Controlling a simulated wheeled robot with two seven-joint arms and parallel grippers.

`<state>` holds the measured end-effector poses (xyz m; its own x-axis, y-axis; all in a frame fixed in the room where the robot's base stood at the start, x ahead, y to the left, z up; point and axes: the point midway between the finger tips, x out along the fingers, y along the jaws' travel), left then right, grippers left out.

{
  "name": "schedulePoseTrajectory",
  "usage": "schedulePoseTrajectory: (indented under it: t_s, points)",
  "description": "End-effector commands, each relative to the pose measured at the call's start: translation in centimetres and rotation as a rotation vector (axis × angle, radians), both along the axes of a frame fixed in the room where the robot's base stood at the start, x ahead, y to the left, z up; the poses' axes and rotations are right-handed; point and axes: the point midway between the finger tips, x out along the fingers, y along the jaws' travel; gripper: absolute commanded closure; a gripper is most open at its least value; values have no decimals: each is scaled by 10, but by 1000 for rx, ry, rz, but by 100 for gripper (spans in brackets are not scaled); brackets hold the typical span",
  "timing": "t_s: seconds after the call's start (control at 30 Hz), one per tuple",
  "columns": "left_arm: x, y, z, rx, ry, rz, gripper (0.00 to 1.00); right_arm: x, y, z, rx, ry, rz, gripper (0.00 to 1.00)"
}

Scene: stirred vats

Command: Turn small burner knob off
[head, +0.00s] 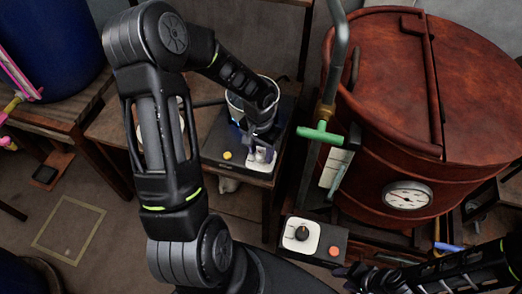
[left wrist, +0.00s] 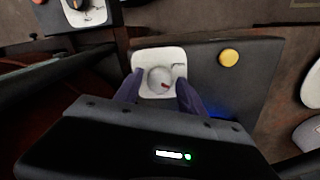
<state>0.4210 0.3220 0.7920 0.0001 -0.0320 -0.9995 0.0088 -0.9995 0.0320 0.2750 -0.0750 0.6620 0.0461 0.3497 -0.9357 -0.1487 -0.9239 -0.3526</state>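The small burner knob (left wrist: 160,80) is a pale round knob with a red mark, on a white square plate (left wrist: 145,58) at the front of a dark burner box (left wrist: 210,60). In the head view the knob's plate (head: 262,155) shows below my left gripper (head: 258,145). My left gripper (left wrist: 157,90) is open, with one dark finger on each side of the knob. I see gaps between fingers and knob; contact is not clear. My right gripper (head: 362,280) is low at the right of the head view; its finger opening cannot be made out.
A yellow button (left wrist: 229,58) is beside the knob's plate. A pot (head: 236,103) stands on the burner, partly behind my left arm. A second box (head: 322,230) has a black knob (head: 302,232) and red button. A large red vat (head: 400,130) with a gauge stands right.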

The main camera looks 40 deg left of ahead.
Motion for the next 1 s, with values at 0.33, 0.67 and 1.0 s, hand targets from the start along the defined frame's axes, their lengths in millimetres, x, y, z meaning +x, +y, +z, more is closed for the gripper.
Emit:
schedulePoseTrajectory:
  t_s: [0.33, 0.67, 1.0]
  points:
    - [0, 0, 0, 0, 0, 0, 82, 0, 0, 0, 0, 0, 0, 64]
    - [0, 0, 0, 0, 0, 0, 100, 0, 0, 0, 0, 0, 0, 64]
    - [0, 0, 0, 0, 0, -40, 100, 0, 0, 0, 0, 0, 0, 64]
